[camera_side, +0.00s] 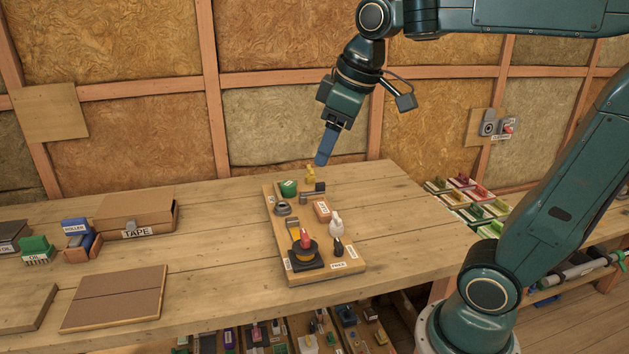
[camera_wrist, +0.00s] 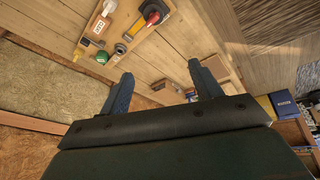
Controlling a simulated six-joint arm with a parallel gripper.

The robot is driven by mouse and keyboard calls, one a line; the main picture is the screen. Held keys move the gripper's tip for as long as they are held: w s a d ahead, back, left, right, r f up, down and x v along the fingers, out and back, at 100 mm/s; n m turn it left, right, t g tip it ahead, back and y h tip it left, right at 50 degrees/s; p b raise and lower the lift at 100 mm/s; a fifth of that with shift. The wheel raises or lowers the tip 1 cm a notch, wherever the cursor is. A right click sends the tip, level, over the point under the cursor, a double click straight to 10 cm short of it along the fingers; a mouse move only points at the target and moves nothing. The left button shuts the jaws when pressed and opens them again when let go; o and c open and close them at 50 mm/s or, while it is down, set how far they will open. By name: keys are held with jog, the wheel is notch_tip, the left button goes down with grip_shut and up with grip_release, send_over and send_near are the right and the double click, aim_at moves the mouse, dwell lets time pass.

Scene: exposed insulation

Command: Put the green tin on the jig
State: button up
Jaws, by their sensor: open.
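A green tin-like piece with a pale label (camera_side: 289,187) is at the back left of a long wooden board (camera_side: 351,270), which appears to be the jig. The green piece also shows in the wrist view (camera_wrist: 102,57). Another green block, labelled OIL (camera_side: 36,245), is at the far left of the table; I cannot tell for certain which is the tin. My gripper (camera_side: 322,163) points down above the back end of the board, apart from everything. In the wrist view its fingers (camera_wrist: 163,82) are spread with nothing between them.
The board carries a red-topped black knob (camera_side: 305,240), a white bottle (camera_side: 336,225), an orange-brown block (camera_side: 322,210) and a yellow piece (camera_side: 310,173). A TAPE box (camera_side: 135,212) and a blue ROLLER block (camera_side: 75,227) stand left. Table right of the board is clear.

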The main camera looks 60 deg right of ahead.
jog(key=s+a+f+m, duration=0.1)
jog(key=s+f, duration=0.2)
jog(key=s, duration=0.2)
jog(key=s+a+f+m+t, duration=0.1)
jog(key=s+a+f+m, duration=0.1)
jog(key=s, duration=0.4)
jog(key=shift+f, duration=0.75)
jog(key=shift+a, duration=0.1)
